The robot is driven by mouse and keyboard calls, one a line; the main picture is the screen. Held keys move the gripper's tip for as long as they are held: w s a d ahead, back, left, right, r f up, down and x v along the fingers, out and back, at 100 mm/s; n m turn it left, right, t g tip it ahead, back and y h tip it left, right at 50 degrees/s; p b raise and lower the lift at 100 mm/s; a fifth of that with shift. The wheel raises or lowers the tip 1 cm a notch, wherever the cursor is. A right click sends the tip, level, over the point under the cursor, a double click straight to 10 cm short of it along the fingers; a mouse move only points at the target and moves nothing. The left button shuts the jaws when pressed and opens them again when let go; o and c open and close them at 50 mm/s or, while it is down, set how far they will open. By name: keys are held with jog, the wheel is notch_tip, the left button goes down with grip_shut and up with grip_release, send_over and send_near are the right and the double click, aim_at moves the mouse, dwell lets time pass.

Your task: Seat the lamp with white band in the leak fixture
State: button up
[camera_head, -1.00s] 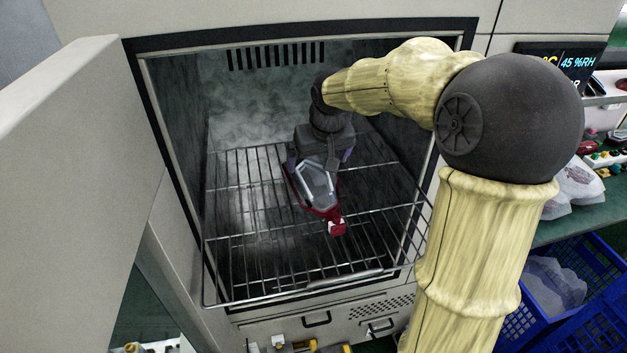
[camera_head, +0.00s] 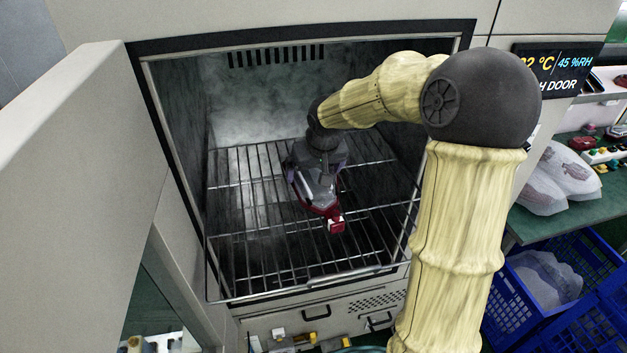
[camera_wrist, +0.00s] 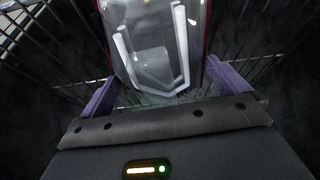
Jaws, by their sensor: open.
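The lamp with a white band (camera_head: 321,188) lies on the wire rack inside the open chamber; it has a clear lens, a red rim and a red end piece pointing to the front. In the wrist view the lamp (camera_wrist: 157,45) shows its white U-shaped band under the clear lens. My gripper (camera_head: 316,172) is over the back end of the lamp, pointing down. Its purple fingers (camera_wrist: 160,92) stand open on either side of the lamp's near end. I cannot tell whether they touch it. The leak fixture cannot be made out.
The wire rack (camera_head: 240,236) fills the chamber, with bare bars around the lamp. The chamber door (camera_head: 70,170) stands open at left. Chamber walls close in on my arm. At right are a green bench (camera_head: 560,225) with bagged parts (camera_head: 570,168) and a blue crate (camera_head: 520,318).

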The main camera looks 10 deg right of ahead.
jog(key=shift+c, duration=0.4)
jog(key=c, duration=0.7)
jog(key=shift+r, duration=0.1)
jog(key=shift+c, duration=0.2)
notch_tip(320, 180, up, 10)
jog(key=shift+f+b, duration=0.1)
jog(key=shift+b, duration=1)
